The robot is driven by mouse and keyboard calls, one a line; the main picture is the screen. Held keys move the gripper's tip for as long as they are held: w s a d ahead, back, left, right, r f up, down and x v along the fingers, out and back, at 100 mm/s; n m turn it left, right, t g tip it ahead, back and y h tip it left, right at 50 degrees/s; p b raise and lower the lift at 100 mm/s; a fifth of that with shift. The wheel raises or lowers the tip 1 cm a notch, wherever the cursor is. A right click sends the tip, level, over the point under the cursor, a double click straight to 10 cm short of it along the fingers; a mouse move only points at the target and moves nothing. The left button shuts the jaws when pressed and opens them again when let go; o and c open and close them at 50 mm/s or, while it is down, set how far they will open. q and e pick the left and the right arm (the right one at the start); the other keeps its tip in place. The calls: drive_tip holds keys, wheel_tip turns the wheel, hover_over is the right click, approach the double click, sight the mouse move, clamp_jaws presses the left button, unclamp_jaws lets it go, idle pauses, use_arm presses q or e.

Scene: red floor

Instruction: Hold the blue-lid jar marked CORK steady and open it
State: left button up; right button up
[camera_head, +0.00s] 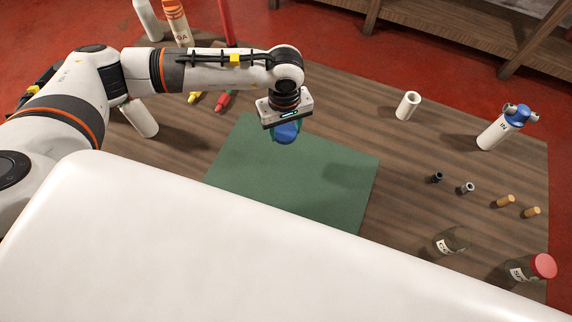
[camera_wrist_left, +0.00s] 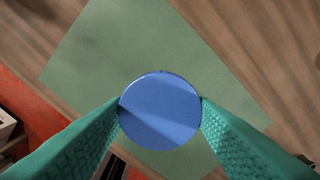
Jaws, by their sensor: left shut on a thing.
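My left gripper (camera_head: 285,133) is shut on a round blue lid (camera_head: 286,134) and holds it above the green mat. In the left wrist view the lid (camera_wrist_left: 160,111) is a flat blue disc between the two green fingers (camera_wrist_left: 160,106). No jar body shows under it in the head view. A dark glass jar (camera_head: 455,239) with a white label and no visible lid stands at the right front of the table; its label is too small to read surely. My right gripper is not in view.
A green mat (camera_head: 330,200) lies mid-table, clear. A red-lid jar (camera_head: 543,265) stands at the front right corner. A blue-topped white bottle (camera_head: 494,132), a white cylinder (camera_head: 407,105), corks (camera_head: 505,201) and small dark and grey pieces (camera_head: 467,187) are at right. Markers (camera_head: 222,101) lie at left.

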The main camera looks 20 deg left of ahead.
use_arm(q)
drive_tip(key=n+p, duration=0.1)
hover_over(286, 160)
wheel_tip(286, 160, down, 8)
drive_tip(key=shift+s+f, duration=0.1)
drive_tip(key=shift+f, duration=0.15)
wheel_tip(286, 160, down, 4)
drive_tip(key=shift+f+p, duration=0.1)
drive_tip(key=shift+p, duration=0.4)
drive_tip(key=shift+f, duration=0.2)
drive_tip(key=shift+f, duration=0.2)
drive_tip(key=o, duration=1.1)
